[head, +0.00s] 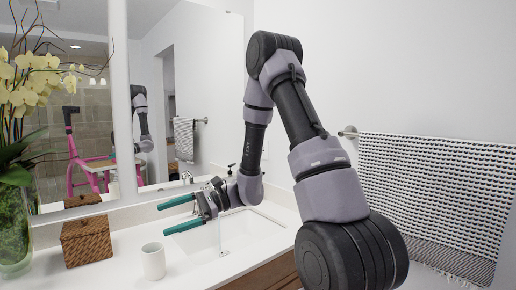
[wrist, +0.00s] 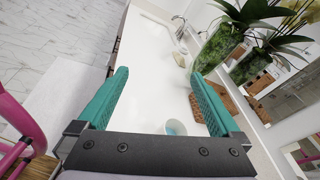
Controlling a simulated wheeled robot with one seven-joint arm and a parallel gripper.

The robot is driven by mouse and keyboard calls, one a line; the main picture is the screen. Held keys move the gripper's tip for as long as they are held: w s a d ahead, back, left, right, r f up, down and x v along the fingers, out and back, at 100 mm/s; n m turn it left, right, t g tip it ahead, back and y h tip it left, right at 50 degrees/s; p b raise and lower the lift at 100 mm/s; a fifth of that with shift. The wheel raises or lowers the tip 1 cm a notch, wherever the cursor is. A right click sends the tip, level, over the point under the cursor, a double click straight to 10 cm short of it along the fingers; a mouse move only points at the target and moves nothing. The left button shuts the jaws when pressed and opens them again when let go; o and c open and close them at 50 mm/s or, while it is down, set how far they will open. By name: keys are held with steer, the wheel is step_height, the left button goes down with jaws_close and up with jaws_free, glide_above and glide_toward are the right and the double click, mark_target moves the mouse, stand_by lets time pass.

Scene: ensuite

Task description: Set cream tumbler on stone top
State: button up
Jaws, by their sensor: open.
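A cream tumbler (head: 153,261) stands upright on the white stone top (head: 112,275), left of the sink. In the wrist view the tumbler (wrist: 176,127) shows near the base of the right finger, partly cut off by my gripper's crossbar, with a bluish inside. The stone top (wrist: 150,65) runs away between the fingers there. My gripper (head: 163,216) is open and empty, its teal fingers pointing left, above the counter and apart from the tumbler. Both fingers also show spread in the wrist view (wrist: 159,73).
A brown woven box (head: 86,243) stands behind the tumbler, near the mirror (head: 190,75). A glass vase with orchids (head: 14,225) is at the far left. The sink (head: 235,238) lies under my arm. A pink frame (wrist: 20,130) is at the wrist view's left edge.

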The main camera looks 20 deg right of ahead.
steer(key=s+d+r+n+t+h, duration=0.4)
steer(key=s+d+r+h, duration=0.3)
steer(key=d+r, duration=0.2)
steer(key=s+d+r+n+t+h, duration=0.4)
steer(key=s+d+r+h, duration=0.3)
steer(key=d+r, duration=0.3)
steer(key=shift+d+r+n, duration=0.3)
steer(key=shift+r, duration=0.2)
